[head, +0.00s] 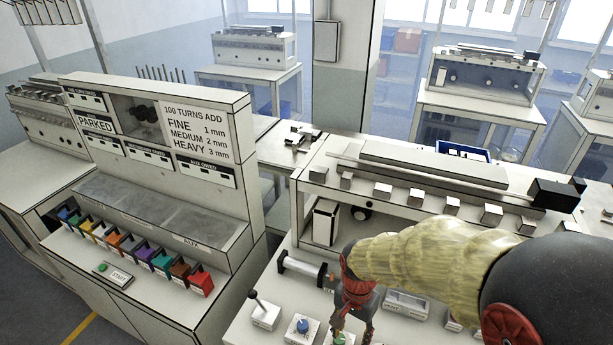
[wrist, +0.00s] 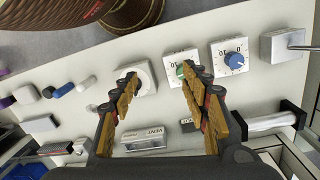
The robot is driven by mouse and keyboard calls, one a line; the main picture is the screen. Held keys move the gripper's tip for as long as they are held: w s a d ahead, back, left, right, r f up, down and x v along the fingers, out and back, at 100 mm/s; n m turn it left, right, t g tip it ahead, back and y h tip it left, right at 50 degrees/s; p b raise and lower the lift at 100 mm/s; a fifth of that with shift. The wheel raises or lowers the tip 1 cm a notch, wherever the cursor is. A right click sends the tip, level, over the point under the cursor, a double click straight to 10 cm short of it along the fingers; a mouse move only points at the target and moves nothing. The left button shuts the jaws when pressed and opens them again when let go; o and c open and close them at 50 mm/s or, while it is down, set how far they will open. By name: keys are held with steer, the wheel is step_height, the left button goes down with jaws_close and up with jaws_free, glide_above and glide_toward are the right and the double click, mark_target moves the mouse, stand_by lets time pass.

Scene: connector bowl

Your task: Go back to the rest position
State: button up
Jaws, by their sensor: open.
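My gripper (head: 354,334) is at the lower middle of the head view, pointing down over the light control panel (head: 250,338). In the wrist view my gripper (wrist: 160,73) has its two orange-brown fingers spread apart, with nothing between them but panel surface. A white round knob (wrist: 146,78) shows by the left fingertip. A green knob (wrist: 184,70) is partly hidden behind the right fingertip. A blue dial (wrist: 235,61) stands just right of it, and it also shows in the head view (head: 302,326). I cannot tell whether the fingers touch the panel.
A lever box (head: 265,313) and a horizontal roller (head: 302,268) stand left of my gripper. A long machine bench (head: 400,207) with several metal blocks lies behind my arm. A cabinet (head: 243,135) with several coloured bins stands at the left.

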steer(key=s+d+r+n+t+b, duration=0.1)
steer(key=s+d+r+n+t, duration=0.1)
steer(key=r, duration=0.4)
steer(key=s+d+r+n+t+b, duration=0.2)
steer(key=s+d+r, duration=0.1)
steer(key=r, duration=0.3)
steer(key=s+d+r+n+t+b, duration=0.2)
steer(key=s+r+n, duration=0.1)
steer(key=r, duration=0.4)
steer(key=shift+s+d+t, duration=0.3)
steer(key=shift+s+d, duration=0.05)
steer(key=shift+s, duration=0.55)
steer(key=shift+c, duration=0.3)
